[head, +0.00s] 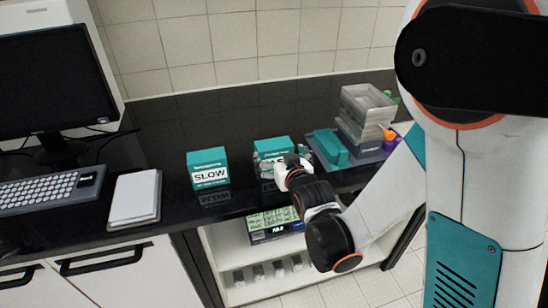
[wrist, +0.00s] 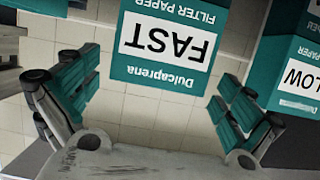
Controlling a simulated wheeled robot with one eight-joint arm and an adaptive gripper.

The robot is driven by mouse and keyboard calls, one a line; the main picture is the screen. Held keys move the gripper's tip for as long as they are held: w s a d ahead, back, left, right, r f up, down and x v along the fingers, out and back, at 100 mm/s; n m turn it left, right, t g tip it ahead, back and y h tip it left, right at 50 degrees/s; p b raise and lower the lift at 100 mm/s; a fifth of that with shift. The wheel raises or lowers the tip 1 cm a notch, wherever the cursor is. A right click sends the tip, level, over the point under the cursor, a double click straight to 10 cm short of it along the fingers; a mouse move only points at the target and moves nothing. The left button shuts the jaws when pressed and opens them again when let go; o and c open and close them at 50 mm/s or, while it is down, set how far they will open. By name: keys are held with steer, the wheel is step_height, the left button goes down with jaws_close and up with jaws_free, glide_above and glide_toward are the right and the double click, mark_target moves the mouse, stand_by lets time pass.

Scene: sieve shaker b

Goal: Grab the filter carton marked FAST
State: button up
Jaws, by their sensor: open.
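The FAST filter carton (wrist: 165,45), teal with a white label, shows upside down in the wrist view, ahead of and between my fingers. In the head view this carton (head: 272,146) stands on the black counter, its front partly hidden by my gripper (head: 273,168). My gripper is open, with its teal-padded fingers (wrist: 155,88) spread to either side of the carton and a visible gap at each side. I cannot tell how deep the fingers reach along it. The similar SLOW carton (head: 207,168) stands to its left, and at the right edge of the wrist view (wrist: 297,75).
A white pad (head: 135,197), keyboard (head: 50,190) and monitor (head: 50,85) are at the left. A tiled wall stands behind.

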steer(key=b+x, duration=0.2)
steer(key=x, duration=0.3)
steer(key=shift+a, duration=0.1)
steer(key=c, duration=0.9)
